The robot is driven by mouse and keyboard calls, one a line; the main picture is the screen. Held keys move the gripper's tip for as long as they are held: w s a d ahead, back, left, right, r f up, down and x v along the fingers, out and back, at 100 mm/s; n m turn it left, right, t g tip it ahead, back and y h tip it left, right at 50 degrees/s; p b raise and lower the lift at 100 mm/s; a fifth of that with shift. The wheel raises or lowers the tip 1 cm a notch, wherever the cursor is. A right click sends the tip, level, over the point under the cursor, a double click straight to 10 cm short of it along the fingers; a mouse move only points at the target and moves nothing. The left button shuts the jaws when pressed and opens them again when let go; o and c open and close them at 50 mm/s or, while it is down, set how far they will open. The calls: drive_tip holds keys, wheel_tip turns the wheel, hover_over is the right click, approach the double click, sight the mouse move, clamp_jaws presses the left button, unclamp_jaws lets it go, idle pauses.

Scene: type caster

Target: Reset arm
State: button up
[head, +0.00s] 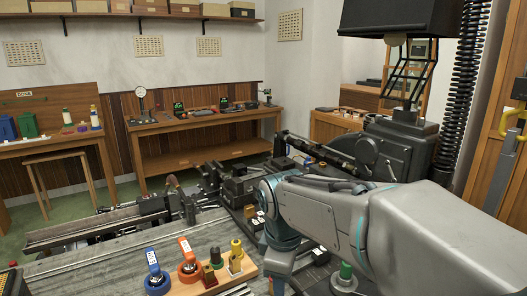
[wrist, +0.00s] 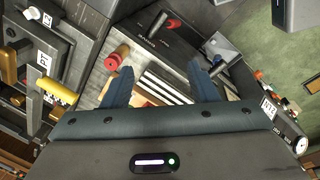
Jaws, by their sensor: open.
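My gripper (wrist: 161,80) shows in the wrist view with its two blue-grey fingers spread apart. Nothing sits between the fingertips. Beyond them are a dark machine part and pale parallel strips. A red knob (wrist: 117,57) lies just past the left finger, apart from it as far as I can tell. In the head view my grey arm fills the lower right, and it hides my gripper.
A blue-handled tool (head: 155,273), an orange-handled tool (head: 188,262) and a wooden block with a yellow peg (head: 236,254) are on the front bench. A type-casting machine (head: 395,140) stands behind my arm. A yellow cylinder (wrist: 57,92) is left in the wrist view. Green floor shows top right there.

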drive_tip(key=s+d+f+m, duration=0.2)
drive_tip(key=s+d+m, duration=0.3)
drive_tip(key=s+m, duration=0.1)
drive_tip(key=s+d+f+m+t, duration=0.1)
drive_tip(key=s+d+f+m, duration=0.1)
drive_tip(key=s+d+m, duration=0.4)
drive_tip(key=shift+f+m, duration=0.25)
drive_tip(key=shift+m, duration=0.95)
drive_tip(key=shift+a, duration=0.1)
